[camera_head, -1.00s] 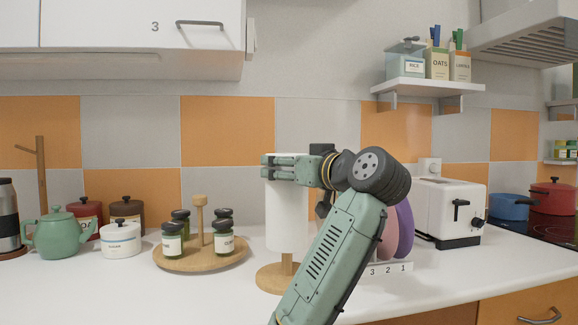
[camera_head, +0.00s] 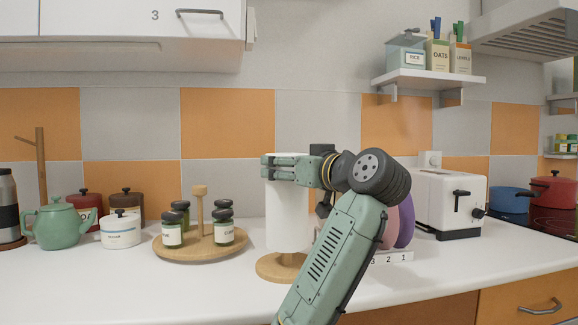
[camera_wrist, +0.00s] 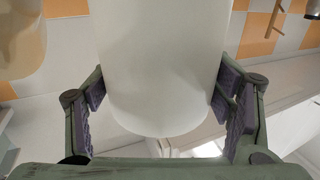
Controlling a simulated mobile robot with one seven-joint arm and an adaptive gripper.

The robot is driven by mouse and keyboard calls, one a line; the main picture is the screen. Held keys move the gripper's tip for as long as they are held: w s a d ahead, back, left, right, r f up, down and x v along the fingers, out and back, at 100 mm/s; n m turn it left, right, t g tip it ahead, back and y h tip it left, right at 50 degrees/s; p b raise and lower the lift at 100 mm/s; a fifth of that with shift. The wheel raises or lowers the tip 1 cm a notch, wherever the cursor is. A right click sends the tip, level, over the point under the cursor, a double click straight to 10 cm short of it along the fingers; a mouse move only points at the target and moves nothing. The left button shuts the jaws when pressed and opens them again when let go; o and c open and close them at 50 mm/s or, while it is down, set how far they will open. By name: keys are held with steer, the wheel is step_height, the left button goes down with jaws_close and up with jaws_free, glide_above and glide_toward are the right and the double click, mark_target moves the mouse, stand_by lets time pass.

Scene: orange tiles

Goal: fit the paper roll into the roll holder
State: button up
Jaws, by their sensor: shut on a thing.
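My gripper (camera_head: 284,168) is shut on the upper part of the white paper roll (camera_head: 287,220), from the right side. The roll stands upright. In the wrist view, the roll (camera_wrist: 165,60) fills the middle between the two dark finger pads (camera_wrist: 160,100). The roll holder has a round wooden base (camera_head: 270,267) on the counter, below the roll. A short stretch of its wooden post shows between the roll's lower end and the base, so the roll is held a little above the base. Whether the roll is around the post or in front of it I cannot tell.
A wooden turntable (camera_head: 175,252) with several jars stands to the left. A plate rack (camera_head: 398,258) and a white toaster (camera_head: 450,204) stand to the right, behind my arm. The front of the counter (camera_head: 120,290) is clear at left.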

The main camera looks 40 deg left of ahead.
steer(key=shift+f+b, duration=1.5)
steer(key=shift+f, duration=0.5)
steer(key=o, duration=1.7)
steer(key=shift+o, duration=0.2)
steer(key=v, duration=1.2)
